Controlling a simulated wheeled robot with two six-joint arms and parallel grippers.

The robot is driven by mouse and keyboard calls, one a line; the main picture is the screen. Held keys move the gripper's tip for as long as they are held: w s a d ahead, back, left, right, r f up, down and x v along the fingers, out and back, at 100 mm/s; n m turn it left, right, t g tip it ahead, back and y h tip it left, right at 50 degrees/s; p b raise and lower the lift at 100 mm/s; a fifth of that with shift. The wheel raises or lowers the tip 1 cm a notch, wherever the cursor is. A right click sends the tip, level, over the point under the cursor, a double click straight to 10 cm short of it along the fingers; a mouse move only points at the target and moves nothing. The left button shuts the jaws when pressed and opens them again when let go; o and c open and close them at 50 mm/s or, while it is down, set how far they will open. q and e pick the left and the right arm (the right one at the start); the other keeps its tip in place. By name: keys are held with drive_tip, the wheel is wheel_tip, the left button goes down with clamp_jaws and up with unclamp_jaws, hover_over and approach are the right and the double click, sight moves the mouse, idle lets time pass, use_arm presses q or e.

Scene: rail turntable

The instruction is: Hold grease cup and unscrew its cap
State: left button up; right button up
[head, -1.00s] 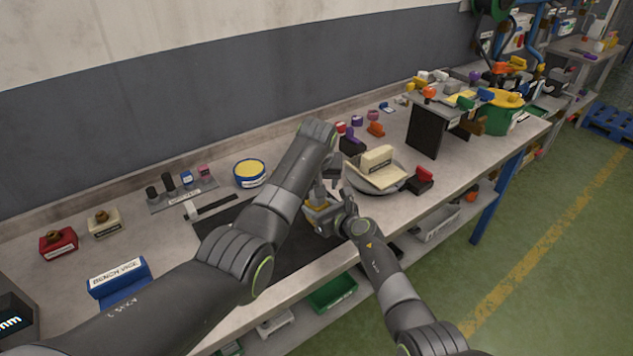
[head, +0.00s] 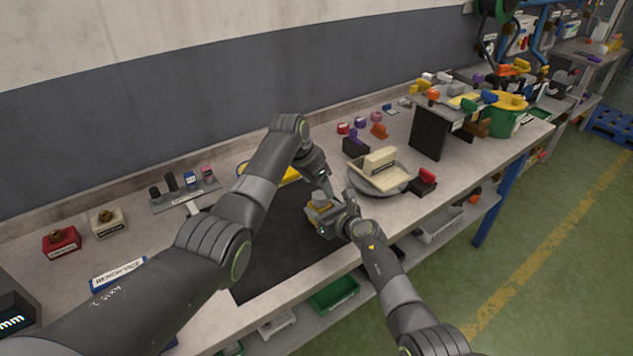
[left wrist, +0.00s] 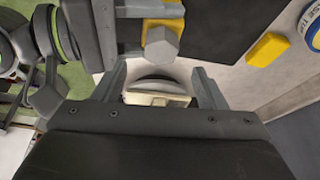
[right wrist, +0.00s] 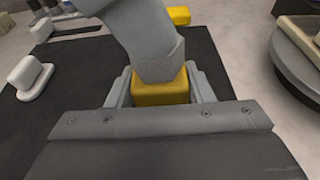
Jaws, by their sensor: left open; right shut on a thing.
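The grease cup has a yellow body (right wrist: 160,90) and a grey hexagonal cap (left wrist: 161,46). My right gripper (head: 325,218) is shut on the yellow body and holds the cup above the dark mat, cap upward. The cap also shows on the cup in the head view (head: 319,199). My left gripper (head: 320,176) is open and empty, above and behind the cup. In the left wrist view the cap lies just beyond its open fingers (left wrist: 161,85), apart from them. Whether the cap has turned on its thread cannot be told.
A dark mat (head: 265,250) lies under the grippers. A grey dish (head: 372,188) with a cream block stands to the right, beside a red block (head: 424,181). A yellow piece (head: 286,174) lies behind my left arm.

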sight(319, 197)
use_arm(q)
drive_tip(key=shift+m, duration=0.6)
drive_tip(key=shift+h, duration=0.3)
drive_tip(key=shift+f, duration=2)
drive_tip(key=shift+c, duration=0.3)
drive_tip(key=c, duration=1.2)
drive_tip(key=n, duration=0.2)
drive_tip(key=n+y, duration=0.1)
drive_tip(key=n, duration=0.1)
drive_tip(key=n+t+y, duration=0.1)
drive_tip(key=n, duration=0.1)
drive_tip(key=shift+s+d, duration=0.2)
drive_tip(key=shift+d, duration=0.05)
